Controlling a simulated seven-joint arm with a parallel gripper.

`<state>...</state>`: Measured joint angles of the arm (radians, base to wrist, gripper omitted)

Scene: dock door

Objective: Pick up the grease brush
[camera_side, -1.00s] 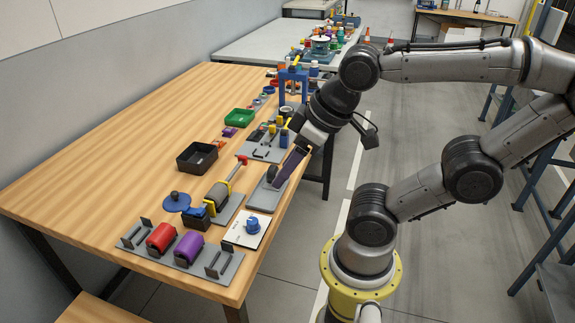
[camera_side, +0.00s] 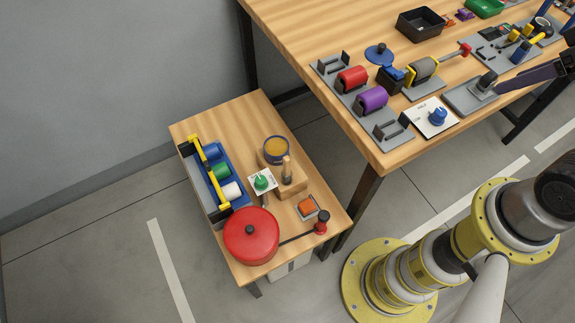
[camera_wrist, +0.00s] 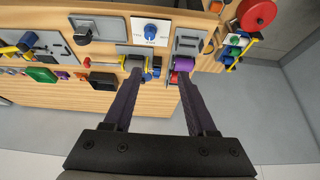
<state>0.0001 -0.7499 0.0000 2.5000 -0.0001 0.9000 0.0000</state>
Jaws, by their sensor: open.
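What looks like the grease brush (camera_side: 287,170) stands upright on a wooden block (camera_side: 292,188) on the low side table (camera_side: 190,130). Its handle is wood-coloured; its bristles cannot be made out. A tin with yellow-brown contents (camera_side: 276,149) stands just behind it. In the side view only one dark purple finger of my gripper shows, at the right edge over the big bench, far from the brush. In the wrist view my gripper (camera_wrist: 157,80) is open, with nothing between its fingers. I cannot make out the brush in the wrist view.
The big bench (camera_side: 300,25) holds a roller stand (camera_side: 362,93), a blue dial (camera_side: 437,117) and a black tray (camera_side: 420,23).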

